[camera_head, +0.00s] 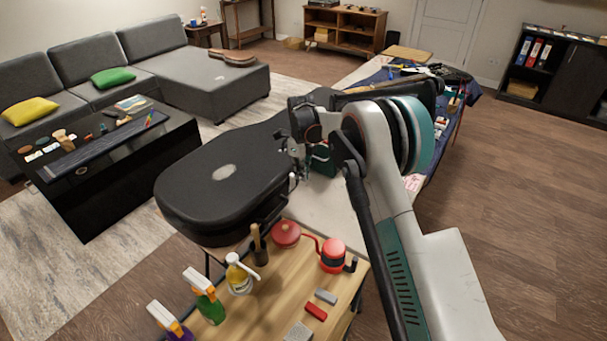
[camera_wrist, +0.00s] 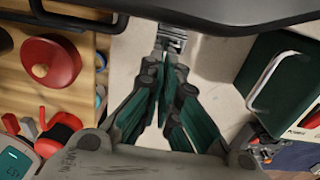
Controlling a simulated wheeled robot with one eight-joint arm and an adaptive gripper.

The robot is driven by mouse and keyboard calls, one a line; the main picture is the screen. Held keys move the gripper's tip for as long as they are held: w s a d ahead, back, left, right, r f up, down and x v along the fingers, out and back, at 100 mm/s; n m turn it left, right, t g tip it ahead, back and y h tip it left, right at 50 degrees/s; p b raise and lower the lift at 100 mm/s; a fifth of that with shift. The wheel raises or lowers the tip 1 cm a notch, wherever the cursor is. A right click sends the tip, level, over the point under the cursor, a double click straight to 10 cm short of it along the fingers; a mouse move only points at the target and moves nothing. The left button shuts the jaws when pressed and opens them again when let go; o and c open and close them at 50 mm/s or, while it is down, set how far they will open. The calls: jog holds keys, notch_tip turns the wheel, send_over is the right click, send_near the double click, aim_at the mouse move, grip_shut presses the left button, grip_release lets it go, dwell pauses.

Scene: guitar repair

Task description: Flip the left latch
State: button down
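The black guitar case (camera_head: 215,190) lies closed on the workbench in the head view. Its dark edge (camera_wrist: 235,15) runs across the top of the wrist view. A metallic latch (camera_wrist: 172,38) hangs at that edge, just beyond my fingertips. My gripper (camera_wrist: 168,72) has its fingers together and points at the latch; nothing shows held between them. I cannot tell whether the fingertips touch the latch. In the head view my gripper (camera_head: 296,168) is beside the case's near right side, partly hidden by my arm. The other latches are not clearly visible.
A red round tin (camera_head: 286,234), a red can (camera_head: 333,256) and spray bottles (camera_head: 207,298) stand on the wooden bench part. A dark green box (camera_wrist: 275,85) with a handle stands right of my gripper in the wrist view. Pale bench surface lies bare beneath the gripper.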

jog(key=shift+w+a, duration=0.1)
jog(key=shift+a, duration=0.3)
jog(key=shift+r, duration=0.1)
notch_tip(320, 180, up, 14)
jog(key=s+d+r+n+t, duration=0.3)
jog(key=s+d+r+n, duration=0.95)
jog(key=s+r, duration=0.5)
jog(key=s+d+f+n+t, duration=0.1)
jog(key=s+d+f+n, duration=0.1)
jog(key=s, duration=0.7)
jog(key=s+d+f+n+t, duration=0.1)
jog(key=s+d+f+n, duration=0.2)
jog(key=s+n, duration=0.3)
jog(key=s+d+f+n+t, duration=0.2)
jog(key=s+d+n, duration=0.2)
jog(key=s, duration=0.8)
jog(key=shift+d+f+p, duration=0.2)
jog(key=shift+d+p, duration=0.1)
